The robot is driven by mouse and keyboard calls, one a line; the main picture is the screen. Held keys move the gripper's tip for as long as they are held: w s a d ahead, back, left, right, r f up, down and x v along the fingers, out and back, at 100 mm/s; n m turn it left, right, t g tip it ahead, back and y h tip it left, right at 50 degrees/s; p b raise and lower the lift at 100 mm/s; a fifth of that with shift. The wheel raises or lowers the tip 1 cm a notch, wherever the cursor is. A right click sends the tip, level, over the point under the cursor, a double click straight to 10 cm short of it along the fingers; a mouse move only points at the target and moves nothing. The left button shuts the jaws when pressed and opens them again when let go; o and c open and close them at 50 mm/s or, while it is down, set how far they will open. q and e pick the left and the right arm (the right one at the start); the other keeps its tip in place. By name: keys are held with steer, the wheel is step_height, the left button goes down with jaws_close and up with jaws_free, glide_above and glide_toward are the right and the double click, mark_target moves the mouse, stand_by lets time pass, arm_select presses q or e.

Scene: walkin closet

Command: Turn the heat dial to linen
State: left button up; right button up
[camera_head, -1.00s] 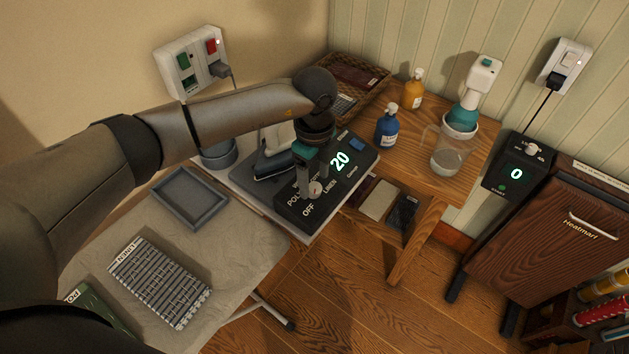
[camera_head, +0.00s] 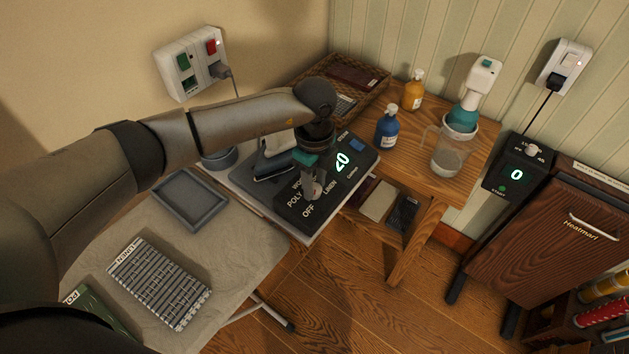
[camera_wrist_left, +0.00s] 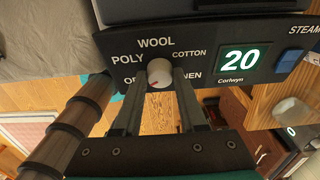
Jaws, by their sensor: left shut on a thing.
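The heat dial (camera_wrist_left: 160,72) is a small round pale knob on the black control panel (camera_head: 290,213) of the iron station. In the left wrist view, OFF, POLY, WOOL, COTTON and LINEN are printed around it, with OFF and LINEN partly hidden by my fingers. A small red mark on the knob's lower left edge seems to face the OFF side. My left gripper (camera_head: 312,186) is shut on the dial, one finger on each side; it also shows in the left wrist view (camera_wrist_left: 160,80). The green display (camera_wrist_left: 240,61) reads 20. My right gripper is not in view.
The iron (camera_head: 272,165) stands just behind the panel. A blue button (camera_wrist_left: 291,56) sits right of the display. A blue bottle (camera_head: 387,128) and a jug (camera_head: 447,160) stand on the wooden table. A grey tray (camera_head: 187,200) and patterned cloth (camera_head: 157,285) lie at left.

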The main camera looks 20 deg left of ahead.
arm_select(q)
jaws_close()
